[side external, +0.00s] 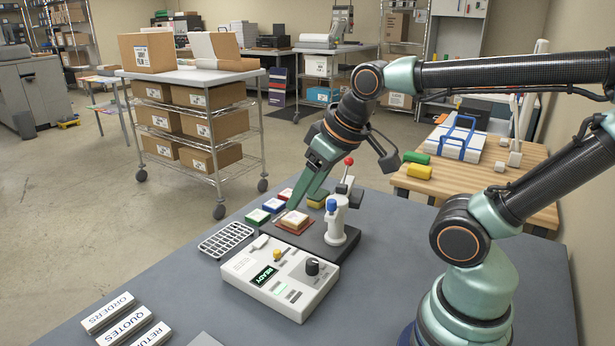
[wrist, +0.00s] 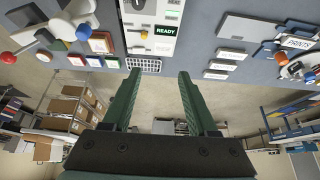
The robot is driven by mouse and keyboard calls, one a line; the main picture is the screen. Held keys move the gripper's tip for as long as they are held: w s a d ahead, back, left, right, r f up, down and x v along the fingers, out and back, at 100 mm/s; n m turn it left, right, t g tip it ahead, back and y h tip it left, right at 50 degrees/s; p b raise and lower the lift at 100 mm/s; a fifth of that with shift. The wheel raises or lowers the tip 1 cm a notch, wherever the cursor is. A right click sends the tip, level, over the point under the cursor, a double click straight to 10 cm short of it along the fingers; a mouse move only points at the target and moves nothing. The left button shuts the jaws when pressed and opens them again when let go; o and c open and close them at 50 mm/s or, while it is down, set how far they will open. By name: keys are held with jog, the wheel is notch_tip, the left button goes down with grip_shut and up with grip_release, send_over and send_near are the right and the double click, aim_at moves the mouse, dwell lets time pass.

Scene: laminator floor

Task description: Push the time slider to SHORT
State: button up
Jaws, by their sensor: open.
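The white control box (side external: 281,278) sits on the grey table with a lit READY display, a black knob (side external: 312,267), a yellow knob (side external: 277,255) and a pale lever (side external: 260,242) on top. I cannot read which control is the time slider or where its SHORT mark is. The box also shows at the top of the wrist view (wrist: 152,42), READY display included.
A press stand with a red-knobbed lever (side external: 348,161) and a blue-knobbed post (side external: 332,205) stands right behind the box. Coloured pads (side external: 258,217) and a white rack (side external: 226,240) lie behind and left. Labelled blocks (side external: 108,312) lie at front left.

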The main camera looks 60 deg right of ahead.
jog(key=m+g, duration=0.6)
jog(key=m, duration=0.3)
send_over(278, 251)
notch_tip(278, 251, down, 8)
notch_tip(278, 251, down, 12)
jog(key=shift+w, duration=0.1)
grip_shut()
jog(key=shift+r, duration=0.1)
dwell(1.0)
